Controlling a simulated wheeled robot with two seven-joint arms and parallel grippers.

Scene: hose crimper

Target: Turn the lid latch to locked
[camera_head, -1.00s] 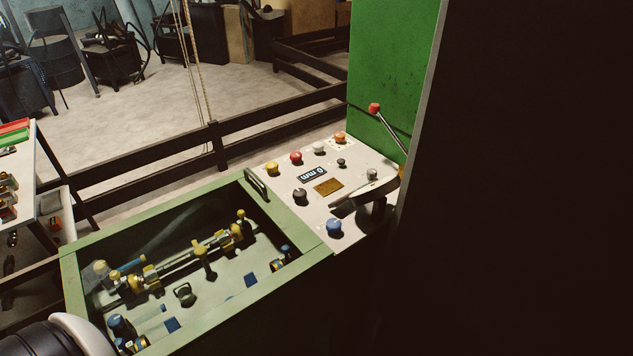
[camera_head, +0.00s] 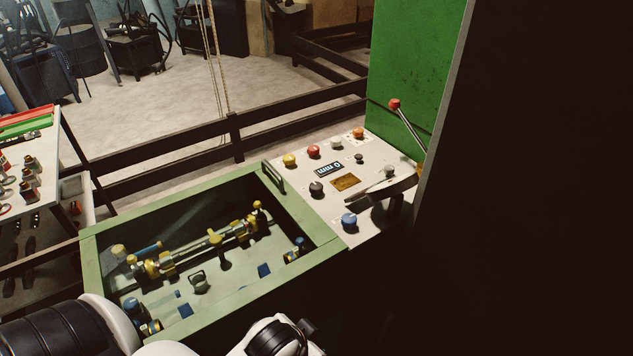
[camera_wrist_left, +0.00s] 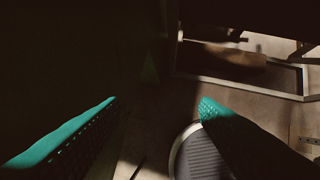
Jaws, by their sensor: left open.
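The green-framed lid (camera_head: 92,258) of the machine is at lower centre-left in the head view, with a dark bar handle (camera_head: 273,177) at its upper right corner. No part can be told for sure as the lid latch. A white and black part of my left arm shows at the bottom, in front of the machine's near edge; its fingers are not seen there. In the left wrist view my left gripper (camera_wrist_left: 157,99) is open, its two teal fingers wide apart with nothing between them. My right gripper is in neither view.
A control panel (camera_head: 373,161) with several coloured knobs and a red-tipped lever (camera_head: 394,104) stands right of the lid. A green wall (camera_head: 415,65) and a dark panel (camera_head: 540,180) close off the right. Dark rails (camera_head: 300,102) run behind. A parts table (camera_head: 50,165) is at left.

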